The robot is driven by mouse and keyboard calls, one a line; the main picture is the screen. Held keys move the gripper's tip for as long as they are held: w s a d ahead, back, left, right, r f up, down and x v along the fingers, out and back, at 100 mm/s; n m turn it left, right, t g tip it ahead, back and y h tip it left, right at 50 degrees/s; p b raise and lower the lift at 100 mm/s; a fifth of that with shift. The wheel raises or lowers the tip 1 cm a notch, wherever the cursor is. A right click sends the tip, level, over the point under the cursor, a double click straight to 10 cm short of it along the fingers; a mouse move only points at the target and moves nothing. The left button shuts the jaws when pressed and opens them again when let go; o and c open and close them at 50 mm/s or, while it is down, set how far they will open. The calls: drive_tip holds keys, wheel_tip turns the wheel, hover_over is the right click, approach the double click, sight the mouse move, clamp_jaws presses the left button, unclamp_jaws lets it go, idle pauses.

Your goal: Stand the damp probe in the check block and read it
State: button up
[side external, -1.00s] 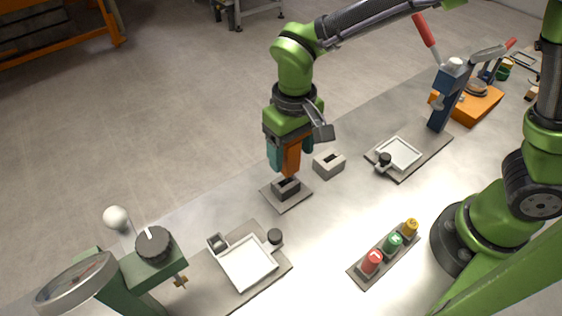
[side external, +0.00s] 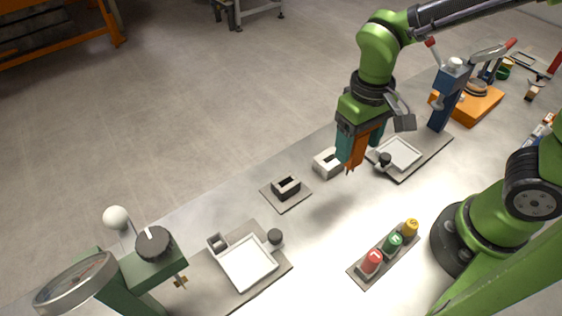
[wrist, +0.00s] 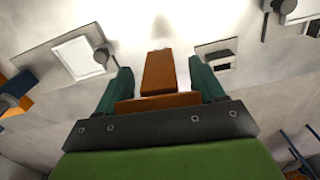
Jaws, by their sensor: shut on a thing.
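My gripper (side external: 360,150) is shut on the orange probe (side external: 354,153), which points down with a small dark tip. In the side view the probe hangs just right of a pale grey slotted block (side external: 323,164), apparently clear of the table. A dark slotted block (side external: 286,190) stands on a thin grey plate (side external: 271,194) to the left, its slot empty. Which block is the check block is not marked. The wrist view shows the probe (wrist: 158,72) between my teal fingers, and the dark block (wrist: 218,62) at right. The pale block is not visible there.
Another white tray (side external: 268,275) and a green dial stand (side external: 145,275) are at front left. Bare table lies between.

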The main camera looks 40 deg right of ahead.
drive_tip(key=w+d+r+n, duration=0.1)
drive_tip(key=w+r, duration=0.1)
drive_tip(key=w, duration=0.5)
drive_tip(key=shift+d+r, duration=0.3)
drive_tip(key=shift+d, duration=0.05)
drive_tip(key=shift+f, duration=0.1)
drive_tip(key=shift+f, duration=2.1)
drive_tip(key=shift+f, duration=0.2)
drive_tip(key=shift+s+f, duration=0.1)
drive_tip(key=shift+f, duration=0.8)
drive_tip(key=shift+f, duration=0.45)
drive_tip(key=shift+f, duration=0.35)
